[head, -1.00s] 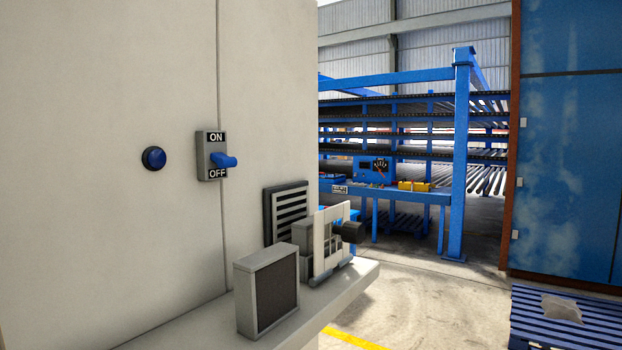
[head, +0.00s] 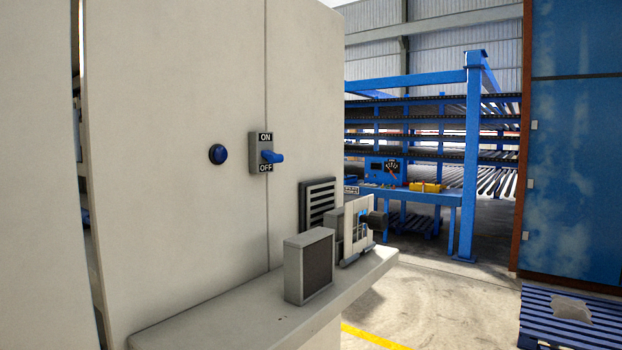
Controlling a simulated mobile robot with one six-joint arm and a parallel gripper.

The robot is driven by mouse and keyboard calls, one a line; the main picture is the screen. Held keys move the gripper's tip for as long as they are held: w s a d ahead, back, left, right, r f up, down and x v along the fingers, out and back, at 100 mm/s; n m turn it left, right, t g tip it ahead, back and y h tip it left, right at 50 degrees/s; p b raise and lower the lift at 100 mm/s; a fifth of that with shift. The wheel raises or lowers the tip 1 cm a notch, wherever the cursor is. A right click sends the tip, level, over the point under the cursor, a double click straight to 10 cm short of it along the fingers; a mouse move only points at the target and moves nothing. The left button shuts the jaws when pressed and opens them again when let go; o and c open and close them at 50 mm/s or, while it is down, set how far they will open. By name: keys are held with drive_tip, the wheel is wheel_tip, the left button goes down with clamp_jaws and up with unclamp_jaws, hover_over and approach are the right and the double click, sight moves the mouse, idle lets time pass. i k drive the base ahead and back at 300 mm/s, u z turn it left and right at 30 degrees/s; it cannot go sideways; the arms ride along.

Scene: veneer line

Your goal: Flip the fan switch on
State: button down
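The fan switch (head: 255,153) is a small grey plate on the front of a pale cabinet (head: 180,200), right of the picture's middle height at centre-left. Its label reads ON at the top and OFF at the bottom. A blue lever (head: 272,156) sticks out from it between the labels, a little nearer OFF; its exact setting is hard to tell. Nothing touches it. My gripper is not in view.
A round blue button (head: 218,154) sits left of the switch. Below, a pale ledge (head: 230,322) juts out, carrying a grey box (head: 309,268) and a white-framed device (head: 355,232). A louvred vent (head: 318,203) is behind them. Floor (head: 440,300) to the right is clear before a blue pallet (head: 570,320).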

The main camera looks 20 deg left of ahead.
sight(272, 157)
drive_tip(key=z, duration=0.1)
drive_tip(key=k, duration=0.4)
drive_tip(key=u, duration=0.8)
